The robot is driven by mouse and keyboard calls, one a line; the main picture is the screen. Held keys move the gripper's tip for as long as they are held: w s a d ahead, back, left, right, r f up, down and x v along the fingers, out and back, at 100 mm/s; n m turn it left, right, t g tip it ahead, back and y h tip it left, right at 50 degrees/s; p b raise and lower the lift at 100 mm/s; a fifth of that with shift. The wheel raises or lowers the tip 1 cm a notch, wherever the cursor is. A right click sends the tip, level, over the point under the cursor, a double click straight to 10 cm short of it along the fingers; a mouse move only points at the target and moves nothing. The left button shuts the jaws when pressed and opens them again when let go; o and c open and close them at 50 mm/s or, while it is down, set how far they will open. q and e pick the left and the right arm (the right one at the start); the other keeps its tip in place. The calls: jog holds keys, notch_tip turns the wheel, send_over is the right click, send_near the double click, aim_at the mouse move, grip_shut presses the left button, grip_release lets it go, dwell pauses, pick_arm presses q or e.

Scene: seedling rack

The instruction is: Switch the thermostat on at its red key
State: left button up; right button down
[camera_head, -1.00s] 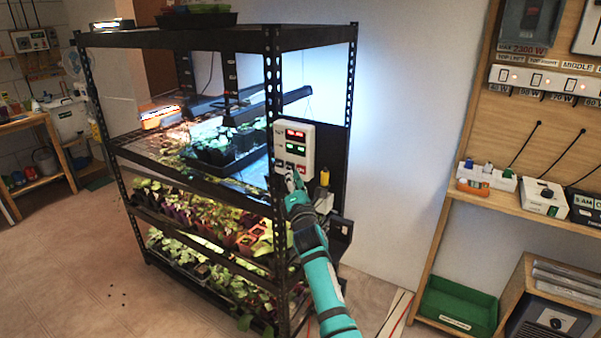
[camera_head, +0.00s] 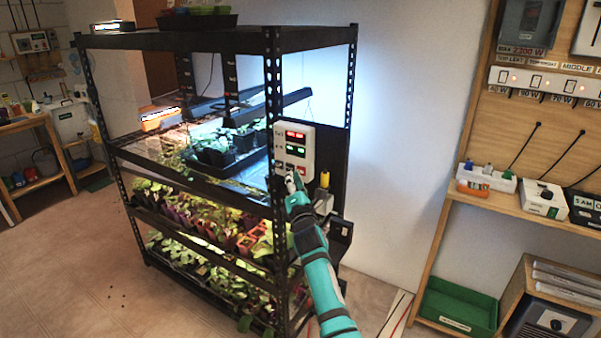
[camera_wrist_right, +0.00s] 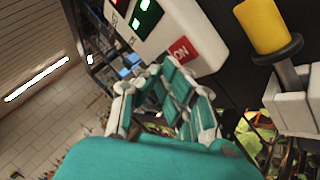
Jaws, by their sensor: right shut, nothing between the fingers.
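The thermostat (camera_head: 303,136) is a white box on the rack's front right post, with lit red and green displays. Its red key, marked ON, sits low on the face and shows in the wrist view (camera_wrist_right: 182,50). My right gripper (camera_head: 293,182) is shut and empty, with its fingertips at the thermostat's lower edge. In the wrist view the gripper (camera_wrist_right: 158,76) is just beside and below the red key; I cannot tell whether it touches. In the head view the gripper partly covers the keys. My left gripper is not in view.
A yellow-topped plug (camera_wrist_right: 263,25) stands close to the right of the thermostat. The black rack (camera_head: 200,40) holds several trays of seedlings. A wooden shelf unit (camera_head: 455,190) with a green bin (camera_head: 455,305) stands at the right. The white wall between is clear.

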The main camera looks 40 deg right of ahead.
jog(key=shift+d, duration=0.1)
dwell(0.3)
jog(key=shift+w+d, duration=0.15)
jog(key=shift+d, duration=0.2)
jog(key=shift+d+b, duration=0.1)
jog(key=shift+b, duration=0.2)
dwell(0.4)
jog(key=shift+s+a, duration=0.2)
jog(key=shift+a, duration=0.4)
jog(key=shift+s+a, duration=0.4)
jog(key=shift+a, duration=0.5)
jog(key=shift+s+a, duration=0.35)
jog(key=shift+a, duration=0.6)
jog(key=shift+s+a, duration=0.4)
jog(key=shift+a, duration=0.5)
